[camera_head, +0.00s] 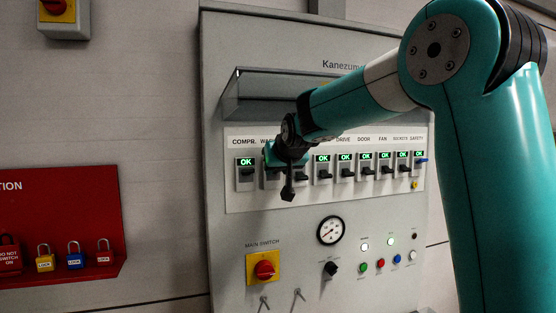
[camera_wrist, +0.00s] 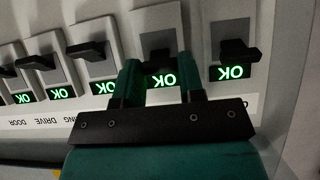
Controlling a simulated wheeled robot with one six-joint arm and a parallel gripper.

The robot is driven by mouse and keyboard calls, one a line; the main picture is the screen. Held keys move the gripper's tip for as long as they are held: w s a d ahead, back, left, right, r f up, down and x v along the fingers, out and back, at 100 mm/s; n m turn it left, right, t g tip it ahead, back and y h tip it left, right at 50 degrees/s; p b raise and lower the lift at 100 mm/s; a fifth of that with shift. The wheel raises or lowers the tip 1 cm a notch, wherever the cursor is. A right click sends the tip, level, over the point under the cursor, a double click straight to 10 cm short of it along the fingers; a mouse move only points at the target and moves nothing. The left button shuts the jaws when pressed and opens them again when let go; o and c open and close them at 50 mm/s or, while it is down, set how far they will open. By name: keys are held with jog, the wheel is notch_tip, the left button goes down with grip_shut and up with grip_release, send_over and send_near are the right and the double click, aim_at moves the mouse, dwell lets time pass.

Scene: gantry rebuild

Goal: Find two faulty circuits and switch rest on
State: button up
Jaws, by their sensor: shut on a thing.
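A row of small circuit switches (camera_head: 345,168) with black levers crosses the panel under a clear hinged cover (camera_head: 285,90). The compressor switch (camera_head: 246,172) shows a green OK and also appears at right in the wrist view (camera_wrist: 237,58). My gripper (camera_wrist: 158,68) is shut on the black lever of the second switch (camera_wrist: 156,42), with a green finger on each side. That switch's display reads OK. In the head view my gripper (camera_head: 276,160) hides most of the second switch and its label. The drive, door, fan, sockets and safety switches show OK.
Below are a yellow and red main switch (camera_head: 264,269), a gauge (camera_head: 331,230), a black selector knob (camera_head: 330,268) and several small lamps and buttons. A red lockout board (camera_head: 70,215) with padlocks hangs at left. The raised cover juts out above the switches.

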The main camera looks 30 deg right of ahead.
jog(key=shift+r, duration=0.1)
dwell(0.3)
jog(key=o, duration=0.9)
jog(key=shift+w, duration=0.1)
jog(key=shift+o, duration=0.2)
jog(key=b+v, duration=0.6)
jog(key=v, duration=1.1)
jog(key=shift+r+b, duration=0.4)
